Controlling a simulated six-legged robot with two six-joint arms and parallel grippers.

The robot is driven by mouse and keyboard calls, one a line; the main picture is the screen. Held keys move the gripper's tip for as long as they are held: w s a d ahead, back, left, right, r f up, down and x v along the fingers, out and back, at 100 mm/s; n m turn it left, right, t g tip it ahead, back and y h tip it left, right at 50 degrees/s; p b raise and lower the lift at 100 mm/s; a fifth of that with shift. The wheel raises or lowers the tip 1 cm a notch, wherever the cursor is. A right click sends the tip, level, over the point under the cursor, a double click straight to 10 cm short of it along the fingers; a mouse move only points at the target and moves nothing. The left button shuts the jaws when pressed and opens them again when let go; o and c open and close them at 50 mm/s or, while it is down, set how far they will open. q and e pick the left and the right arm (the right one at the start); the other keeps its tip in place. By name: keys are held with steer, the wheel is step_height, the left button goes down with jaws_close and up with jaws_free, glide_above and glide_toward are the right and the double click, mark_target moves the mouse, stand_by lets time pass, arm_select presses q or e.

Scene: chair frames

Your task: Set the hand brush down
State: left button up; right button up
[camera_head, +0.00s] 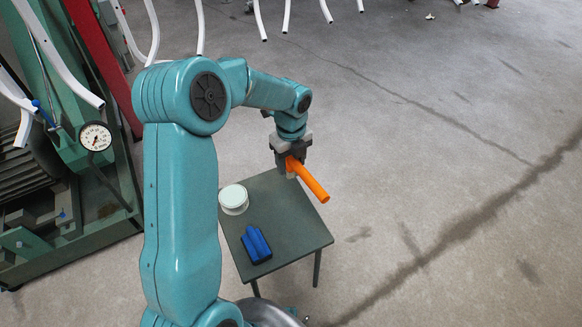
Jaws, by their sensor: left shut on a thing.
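My left gripper (290,158) is shut on the orange hand brush (308,180). Only a plain orange, rod-like part of the brush shows, slanting down to the right; no bristles can be made out. The gripper hides part of it. The brush appears above the far right part of a small grey-green table (295,240); I cannot tell its exact height over the top. My right gripper is not in view.
A white round container (233,198) stands at the table's left edge, and a blue block-like object (256,245) lies near its front. The table's right part is bare. A green machine with a dial gauge (95,136) stands at left. White curved tubes hang at the top.

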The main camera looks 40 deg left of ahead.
arm_select(q)
steer(key=a+f+n+b, duration=0.1)
steer(key=a+f+b, duration=0.1)
steer(key=f+b, duration=0.3)
steer(key=a+f+n+b, duration=0.1)
steer(key=a+f+b, duration=0.1)
steer(key=f+b, duration=0.4)
steer(key=a+f+n+b, duration=0.2)
steer(key=f+b, duration=0.4)
steer(key=b, duration=0.1)
steer(key=shift+s+a+f, duration=0.1)
steer(key=shift+a, duration=0.1)
steer(key=shift+f+b, duration=0.7)
steer(key=shift+b, duration=0.1)
steer(key=shift+f, duration=0.6)
steer(key=o, duration=1.3)
steer(key=shift+o, duration=0.2)
